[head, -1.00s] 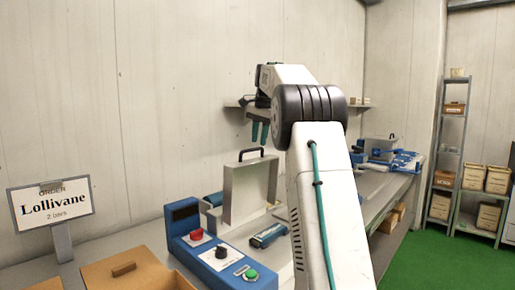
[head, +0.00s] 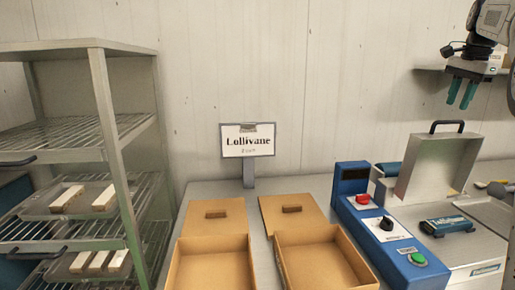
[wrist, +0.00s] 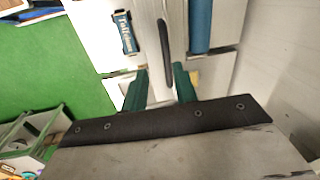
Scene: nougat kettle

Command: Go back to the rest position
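My gripper (head: 460,102) hangs at the upper right of the head view, its two teal fingers pointing down and apart with nothing between them. It is above and clear of a grey machine with a raised metal lid (head: 437,166) and a black handle. In the wrist view the gripper (wrist: 160,80) also shows its fingers apart, with the black lid handle (wrist: 165,52) beyond them. Part of my arm is cut off by the right edge of the head view.
A blue control box (head: 385,235) with red, black and green controls stands left of the machine. Two open cardboard boxes (head: 212,268) (head: 322,262) stand before a Lollivane sign (head: 248,141). A metal rack (head: 110,140) holding trays of pale bars stands at left. Green floor (wrist: 40,75) shows in the wrist view.

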